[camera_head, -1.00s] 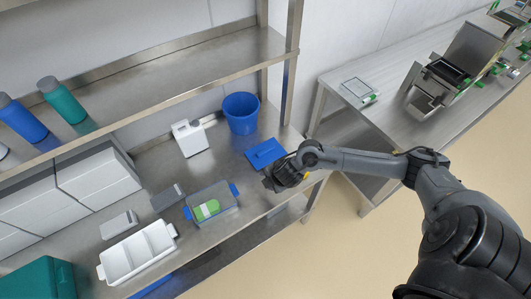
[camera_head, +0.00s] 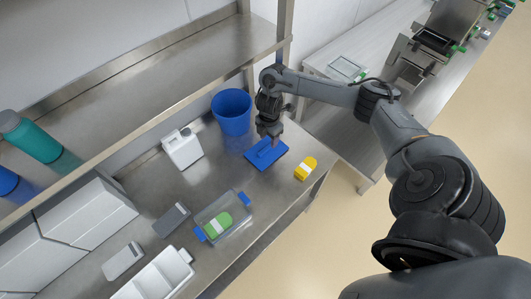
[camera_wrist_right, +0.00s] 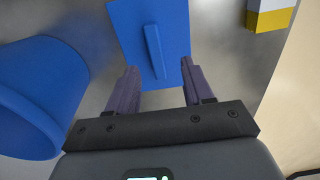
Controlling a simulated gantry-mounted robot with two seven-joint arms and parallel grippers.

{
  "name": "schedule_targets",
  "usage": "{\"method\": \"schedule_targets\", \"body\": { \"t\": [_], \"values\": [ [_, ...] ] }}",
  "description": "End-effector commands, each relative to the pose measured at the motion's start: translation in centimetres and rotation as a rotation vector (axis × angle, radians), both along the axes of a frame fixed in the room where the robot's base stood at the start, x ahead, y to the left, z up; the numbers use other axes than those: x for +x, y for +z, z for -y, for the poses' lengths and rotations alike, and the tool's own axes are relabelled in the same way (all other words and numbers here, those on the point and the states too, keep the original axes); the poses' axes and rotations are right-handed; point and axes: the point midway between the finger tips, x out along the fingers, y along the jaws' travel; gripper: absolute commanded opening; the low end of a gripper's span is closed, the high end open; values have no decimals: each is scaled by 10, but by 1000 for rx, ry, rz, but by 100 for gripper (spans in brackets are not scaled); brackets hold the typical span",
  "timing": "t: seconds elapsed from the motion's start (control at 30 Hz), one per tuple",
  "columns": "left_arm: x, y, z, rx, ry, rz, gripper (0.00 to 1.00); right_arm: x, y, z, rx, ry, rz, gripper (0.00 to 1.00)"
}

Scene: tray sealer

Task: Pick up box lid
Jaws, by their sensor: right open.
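The box lid (camera_head: 266,154) is a flat blue rectangle with a raised bar handle, lying on the steel table. In the right wrist view the lid (camera_wrist_right: 178,40) is ahead of the fingers, its handle between their lines. My right gripper (camera_head: 272,138) is open and empty, just above the lid's back edge. In the wrist view its two dark fingers (camera_wrist_right: 156,80) stand apart on either side of the handle's near end. The clear box (camera_head: 222,217) with blue end clips stands to the left front and holds a green item (camera_head: 218,222). My left gripper is not in view.
A blue bucket (camera_head: 232,115) stands close behind the gripper and shows large in the wrist view (camera_wrist_right: 40,95). A yellow and white block (camera_head: 305,168) lies right of the lid. A white device (camera_head: 182,149), grey blocks (camera_head: 171,220) and a white tray (camera_head: 160,280) stand left.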

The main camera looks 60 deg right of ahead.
Motion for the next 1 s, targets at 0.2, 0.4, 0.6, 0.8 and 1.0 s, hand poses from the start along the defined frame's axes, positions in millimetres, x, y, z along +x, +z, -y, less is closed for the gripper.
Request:
{"method": "schedule_targets", "body": {
  "t": [0.2,0.4,0.6,0.8,1.0],
  "values": [
    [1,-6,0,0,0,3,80,1,-12,0,1,1,1,51],
    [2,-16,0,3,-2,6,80,2,-30,0,2,-1,0,51],
    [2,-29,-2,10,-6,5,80,4,-54,1,2,1,0,51],
    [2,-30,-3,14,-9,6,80,4,-62,2,-1,1,2,51],
    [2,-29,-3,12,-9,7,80,4,-61,2,-1,1,2,43]
  ]
}}
